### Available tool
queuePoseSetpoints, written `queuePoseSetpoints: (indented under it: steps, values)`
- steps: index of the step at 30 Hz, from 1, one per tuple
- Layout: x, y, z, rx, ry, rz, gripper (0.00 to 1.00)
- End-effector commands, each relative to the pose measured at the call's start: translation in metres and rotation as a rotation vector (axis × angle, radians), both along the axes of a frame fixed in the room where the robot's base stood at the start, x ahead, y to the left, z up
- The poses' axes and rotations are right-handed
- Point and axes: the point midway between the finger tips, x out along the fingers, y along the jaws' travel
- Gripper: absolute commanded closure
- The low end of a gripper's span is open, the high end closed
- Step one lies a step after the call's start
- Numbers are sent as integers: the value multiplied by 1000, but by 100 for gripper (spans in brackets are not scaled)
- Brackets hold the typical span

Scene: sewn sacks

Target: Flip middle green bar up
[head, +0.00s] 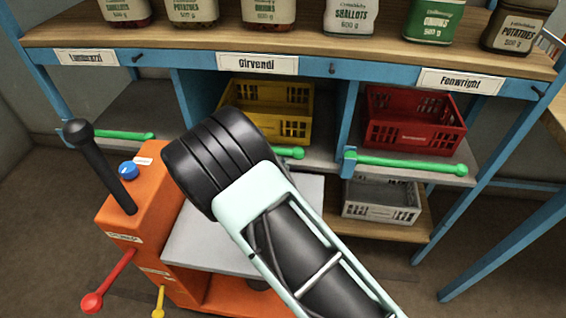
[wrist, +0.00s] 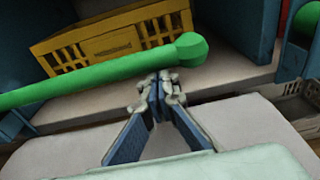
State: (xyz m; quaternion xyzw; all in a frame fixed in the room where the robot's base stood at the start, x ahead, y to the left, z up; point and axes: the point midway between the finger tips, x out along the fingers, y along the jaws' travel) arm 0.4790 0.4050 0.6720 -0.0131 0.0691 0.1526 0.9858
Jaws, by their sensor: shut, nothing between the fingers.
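The middle green bar (wrist: 110,75) lies across the front of the middle bay in the wrist view, with its round knob (wrist: 191,49) at the right end. In the head view only its right end (head: 292,153) shows; my arm hides the rest. My gripper (wrist: 161,78) is shut and empty. Its fingertips show just below the bar, left of the knob; whether they touch it I cannot tell. My arm hides the gripper in the head view. The bar is down, roughly level, in front of the yellow crate (wrist: 110,38).
A left green bar (head: 125,134) and a right green bar (head: 410,163) lie level at their bays. A red crate (head: 414,120) stands behind the right one. A grey crate (head: 381,201) sits lower. An orange machine (head: 140,215) with a black lever (head: 100,165) stands at left.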

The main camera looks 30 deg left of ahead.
Motion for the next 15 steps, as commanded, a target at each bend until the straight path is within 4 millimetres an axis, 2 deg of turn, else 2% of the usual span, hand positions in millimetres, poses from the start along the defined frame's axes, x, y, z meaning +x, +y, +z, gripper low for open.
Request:
queuePoseSetpoints:
  steps: [8, 15]
  values:
    - [0, 0, 29, -71, -25, -1, 100]
    - [-1, 4, 78, -224, -73, 1, 100]
